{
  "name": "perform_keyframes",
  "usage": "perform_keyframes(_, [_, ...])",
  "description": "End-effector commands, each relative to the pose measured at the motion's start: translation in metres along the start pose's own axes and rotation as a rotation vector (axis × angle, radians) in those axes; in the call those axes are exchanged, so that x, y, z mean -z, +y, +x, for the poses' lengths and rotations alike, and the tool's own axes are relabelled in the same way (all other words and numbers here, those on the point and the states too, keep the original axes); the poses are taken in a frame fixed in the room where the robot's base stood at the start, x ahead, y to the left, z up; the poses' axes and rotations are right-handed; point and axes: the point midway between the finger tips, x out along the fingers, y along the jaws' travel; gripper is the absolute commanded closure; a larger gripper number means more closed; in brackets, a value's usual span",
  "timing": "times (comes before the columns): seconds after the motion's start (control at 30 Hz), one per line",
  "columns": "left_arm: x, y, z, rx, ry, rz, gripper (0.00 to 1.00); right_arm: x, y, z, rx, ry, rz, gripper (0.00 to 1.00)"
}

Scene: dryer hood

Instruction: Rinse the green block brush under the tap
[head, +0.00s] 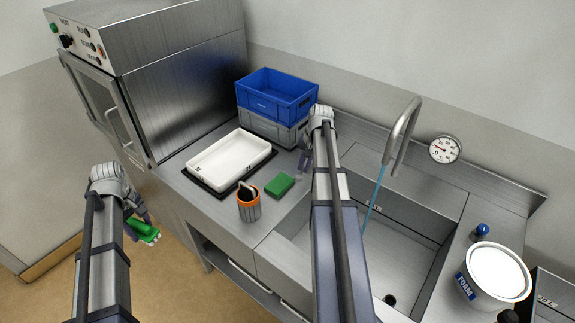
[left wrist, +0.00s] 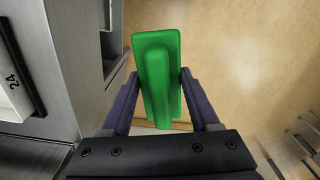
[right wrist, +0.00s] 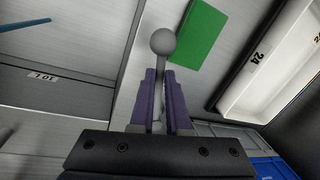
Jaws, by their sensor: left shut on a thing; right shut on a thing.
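The green block brush (head: 147,233) is in my left gripper (head: 138,218), out over the floor left of the counter. In the left wrist view the brush (left wrist: 158,70) sits between both fingers, its handle side toward the camera. My right gripper (head: 304,160) is low behind the sink's left side, partly hidden by my arm. In the right wrist view it is shut on the stem of a grey ball-topped lever (right wrist: 163,42). The tap (head: 402,130) arches over the sink (head: 400,250), and a thin blue water stream (head: 373,198) falls from it.
A flat green pad (head: 280,184) and an orange-rimmed pot (head: 249,207) stand left of the sink. Behind them are a white tray (head: 207,178) and a blue crate (head: 278,92) on a grey one. A white foam tub (head: 494,277) is right of the sink.

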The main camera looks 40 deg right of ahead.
Motion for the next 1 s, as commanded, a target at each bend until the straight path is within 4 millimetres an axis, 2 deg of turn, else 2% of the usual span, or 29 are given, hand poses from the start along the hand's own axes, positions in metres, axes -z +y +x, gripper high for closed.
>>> perform_keyframes(0.03, [0.000, 0.000, 0.000, 0.000, 0.000, 0.000, 0.83, 0.000, 0.000, 0.000, -0.001, 0.000, 0.001, 0.82])
perform_keyframes(0.2, [0.000, 0.000, 0.000, 0.000, 0.000, 0.000, 0.83, 0.000, 0.000, 0.000, 0.000, 0.000, 0.001, 0.63])
perform_keyframes(0.3, [0.000, 0.000, 0.000, 0.000, 0.000, 0.000, 0.83, 0.000, 0.000, 0.000, 0.000, 0.001, 0.001, 0.55])
perform_keyframes(0.67, [0.000, 0.000, -0.004, 0.000, 0.000, 0.000, 0.83, 0.000, 0.000, -0.004, 0.000, 0.001, 0.002, 0.55])
perform_keyframes(0.87, [0.000, 0.000, -0.019, 0.000, 0.000, 0.000, 0.83, 0.000, -0.001, -0.019, 0.000, 0.001, 0.002, 0.55])
perform_keyframes(1.0, [0.000, 0.000, -0.036, 0.000, 0.000, 0.000, 0.83, 0.000, -0.001, -0.037, 0.000, 0.001, 0.003, 0.55])
